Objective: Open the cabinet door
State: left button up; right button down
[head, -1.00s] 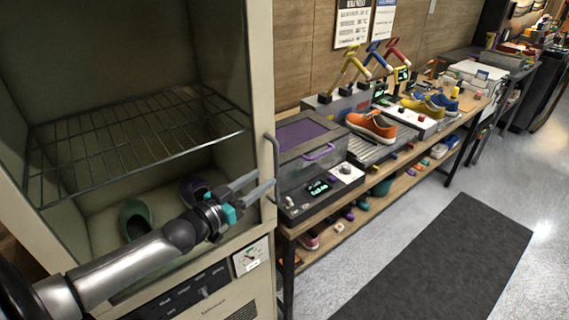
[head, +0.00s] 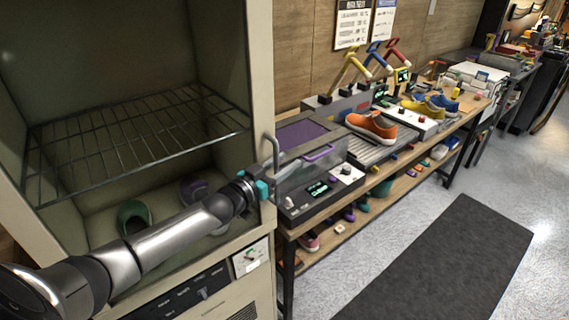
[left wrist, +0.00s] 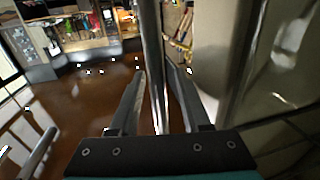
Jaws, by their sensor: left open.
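The cream cabinet (head: 262,60) stands at the left of the head view. Its interior shows through the front; I cannot tell whether a clear pane covers it. A vertical metal bar handle (head: 276,142) is at the right edge of its front. My left gripper (head: 274,168) is at the handle's lower part. In the left wrist view the handle (left wrist: 153,50) runs between the two open fingers of my left gripper (left wrist: 156,85), which do not appear closed on it. My right gripper is not in view.
Inside the cabinet are a wire rack (head: 130,140) and shoes below it, one green (head: 133,215). A bench with a purple-topped box (head: 300,135) and an orange sneaker (head: 371,127) stands close at right. A dark mat (head: 440,270) lies on open floor.

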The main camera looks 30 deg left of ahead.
pick_arm(q)
grip_shut()
dwell(0.4)
dwell(1.1)
